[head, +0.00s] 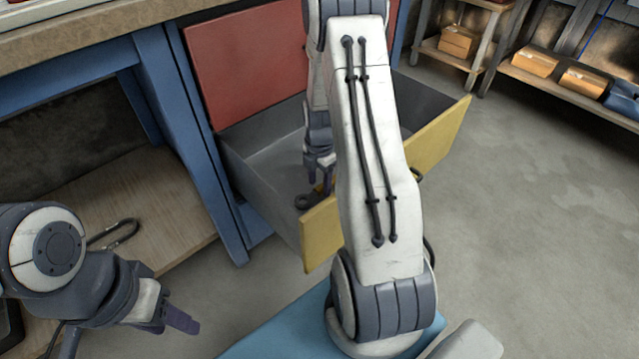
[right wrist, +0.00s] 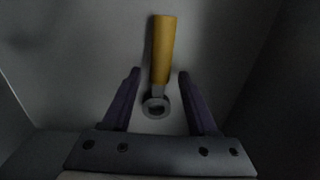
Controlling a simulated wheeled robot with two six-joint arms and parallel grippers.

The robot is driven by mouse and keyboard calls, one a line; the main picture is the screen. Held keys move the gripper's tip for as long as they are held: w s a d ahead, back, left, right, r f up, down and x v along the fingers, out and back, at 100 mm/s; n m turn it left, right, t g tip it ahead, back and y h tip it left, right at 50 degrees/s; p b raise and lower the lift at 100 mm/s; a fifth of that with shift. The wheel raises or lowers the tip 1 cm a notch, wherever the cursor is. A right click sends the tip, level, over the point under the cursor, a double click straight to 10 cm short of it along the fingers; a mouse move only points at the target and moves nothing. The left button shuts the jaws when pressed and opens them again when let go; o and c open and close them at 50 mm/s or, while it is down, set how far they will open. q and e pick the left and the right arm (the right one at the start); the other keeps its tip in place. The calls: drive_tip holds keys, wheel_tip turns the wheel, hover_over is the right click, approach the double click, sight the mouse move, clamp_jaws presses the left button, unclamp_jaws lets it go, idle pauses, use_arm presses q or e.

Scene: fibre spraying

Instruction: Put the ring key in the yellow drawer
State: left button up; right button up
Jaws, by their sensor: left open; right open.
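The ring key (right wrist: 163,50) has a yellow handle and a grey ring end. In the right wrist view it lies on the grey drawer floor, with its ring end between the fingers of my right gripper (right wrist: 159,78). That gripper is open, and a gap shows on either side of the key. In the head view my right gripper (head: 321,172) is down inside the open yellow drawer (head: 322,237). The dark ring end of the key (head: 306,201) shows just below it; my right arm hides part of the drawer. My left gripper (head: 178,319) is open and empty at lower left.
A red panel (head: 245,65) is above the drawer in the blue workbench frame (head: 190,130). A wooden lower shelf (head: 150,200) holds a dark carabiner-like loop (head: 115,233). Shelves with cardboard boxes (head: 535,61) stand at upper right. The floor at right is clear.

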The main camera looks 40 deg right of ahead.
sight(319, 187)
wheel_tip(319, 187, up, 11)
drive_tip(key=p, duration=0.5)
drive_tip(key=s+a+r+m, duration=0.25)
drive_tip(key=a+r, duration=0.25)
drive_tip(key=a, duration=0.6)
drive_tip(key=s+a+r+m, duration=0.25)
drive_tip(key=a+r, duration=0.25)
drive_tip(key=a, duration=0.5)
drive_tip(key=s+a+r+m, duration=0.2)
drive_tip(key=s+a, duration=0.3)
drive_tip(key=s, duration=0.3)
drive_tip(key=s+a+r+m+y, duration=0.1)
drive_tip(key=s+a+m, duration=0.3)
drive_tip(key=s, duration=0.4)
drive_tip(key=shift+a+r+m, duration=0.3)
drive_tip(key=shift+a+r, duration=0.3)
drive_tip(key=shift+a, duration=0.15)
